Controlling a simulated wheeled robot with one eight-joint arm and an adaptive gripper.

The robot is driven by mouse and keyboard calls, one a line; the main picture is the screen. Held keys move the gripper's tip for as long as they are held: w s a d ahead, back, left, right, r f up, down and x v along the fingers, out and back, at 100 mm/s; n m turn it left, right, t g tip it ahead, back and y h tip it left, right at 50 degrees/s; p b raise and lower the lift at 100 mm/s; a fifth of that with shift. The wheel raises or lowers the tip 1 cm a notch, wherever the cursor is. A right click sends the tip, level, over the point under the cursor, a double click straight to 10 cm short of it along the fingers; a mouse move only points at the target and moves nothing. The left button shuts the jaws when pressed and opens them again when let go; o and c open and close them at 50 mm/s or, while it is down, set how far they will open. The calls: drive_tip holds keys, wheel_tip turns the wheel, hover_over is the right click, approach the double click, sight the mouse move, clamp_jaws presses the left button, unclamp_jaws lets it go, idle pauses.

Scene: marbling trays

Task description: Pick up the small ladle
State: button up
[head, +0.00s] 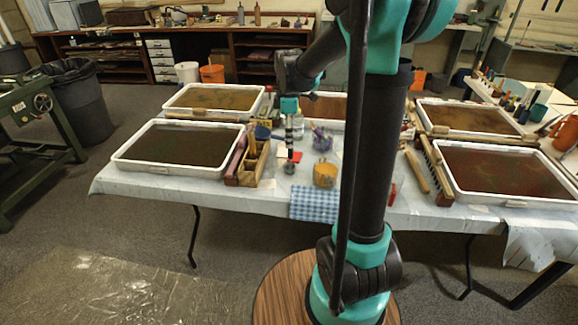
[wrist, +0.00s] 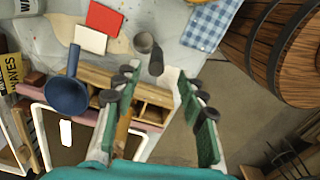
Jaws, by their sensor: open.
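A small grey cup-shaped piece with a dark handle, which looks like the small ladle (wrist: 144,43), shows in the wrist view on the table covering, just beyond the fingertips. In the head view it appears as a small grey shape (head: 289,168) below my gripper. My gripper (wrist: 160,84) is open and empty, its green fingers spread on either side over the wooden compartment box (wrist: 158,97). The ladle is apart from both fingers. In the head view my gripper (head: 290,138) hangs down above the table. A larger blue ladle-like item (wrist: 67,95) lies to the left in the wrist view.
The wooden box (head: 262,163) stands left of the ladle, beside a white tray (head: 117,160). An ochre pot (head: 325,175) and blue checked cloth (head: 313,204) are to the right. Red (wrist: 104,19) and white (wrist: 90,39) cards lie close by. The table's front edge is near.

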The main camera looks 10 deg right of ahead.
sight(290, 154)
drive_tip(key=f, duration=0.4)
drive_tip(key=shift+w+d+f, duration=0.1)
drive_tip(key=shift+w+d, duration=0.15)
drive_tip(key=shift+w, duration=0.05)
drive_tip(key=shift+f, duration=0.55)
drive_tip(key=shift+c, duration=0.6)
clamp_jaws()
